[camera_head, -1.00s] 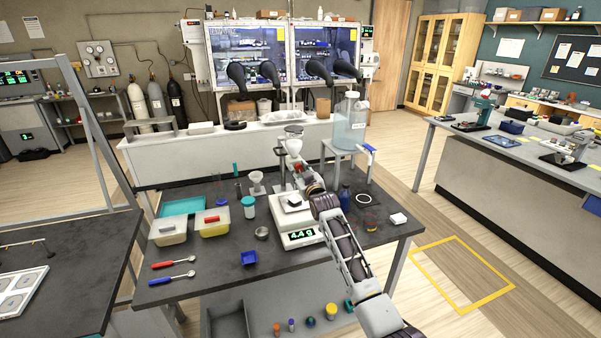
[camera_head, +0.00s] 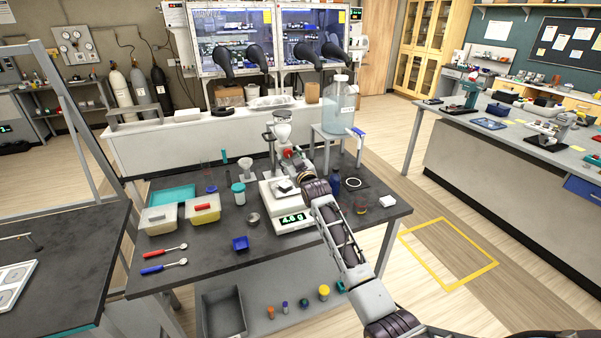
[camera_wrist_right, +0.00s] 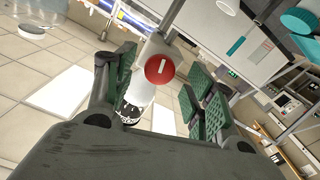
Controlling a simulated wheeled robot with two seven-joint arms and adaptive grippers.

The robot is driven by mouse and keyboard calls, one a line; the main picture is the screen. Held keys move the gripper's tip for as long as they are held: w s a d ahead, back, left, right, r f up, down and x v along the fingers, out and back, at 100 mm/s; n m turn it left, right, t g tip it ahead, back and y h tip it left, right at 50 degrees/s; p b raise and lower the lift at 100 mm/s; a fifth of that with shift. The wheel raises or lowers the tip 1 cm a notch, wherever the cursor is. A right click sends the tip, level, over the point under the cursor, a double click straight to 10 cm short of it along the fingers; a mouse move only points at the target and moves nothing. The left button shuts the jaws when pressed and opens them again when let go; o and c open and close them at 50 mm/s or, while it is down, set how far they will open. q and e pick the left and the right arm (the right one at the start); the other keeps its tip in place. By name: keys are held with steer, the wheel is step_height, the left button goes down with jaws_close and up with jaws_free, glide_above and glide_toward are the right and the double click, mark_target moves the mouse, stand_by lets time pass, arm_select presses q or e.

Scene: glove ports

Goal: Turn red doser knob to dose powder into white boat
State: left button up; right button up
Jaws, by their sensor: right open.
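The powder doser (camera_head: 283,131) stands behind the balance (camera_head: 290,219) on the dark bench. Its red knob (camera_head: 288,153) faces my right gripper (camera_head: 293,160). In the right wrist view the round red knob (camera_wrist_right: 159,70), with a white mark, sits between the open green-padded fingers (camera_wrist_right: 157,88), with gaps on both sides. The balance display reads 4.6 g. My left gripper is out of view.
The front bench edge is mostly clear.

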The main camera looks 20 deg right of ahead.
steer(key=s, duration=1)
steer(key=shift+s+d, duration=0.2)
steer(key=shift+s, duration=0.15)
stand_by(0.6)
